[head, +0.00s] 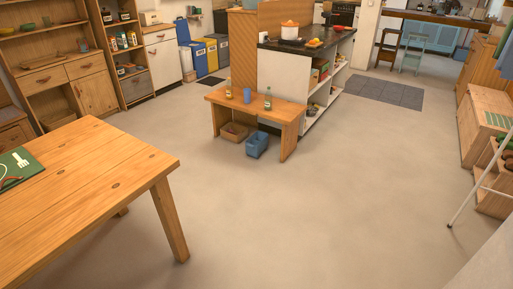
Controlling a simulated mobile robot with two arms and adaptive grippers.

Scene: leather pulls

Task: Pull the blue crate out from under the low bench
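The blue crate (257,145) is on the floor beneath the low wooden bench (276,109), right of the bench's middle. Its front part shows in front of the bench's shadow; its rear is hidden under the bench top. A brown crate (234,132) is to its left, also under the bench. A cup, a blue cup (247,96) and a green bottle (268,98) stand on the bench top. Neither of my grippers is in view.
A wooden table (85,190) fills the left foreground. Open floor (290,215) lies before the bench. A kitchen island (285,75) stands behind the bench. A white pole (480,185) leans at the right near wooden cabinets (485,115).

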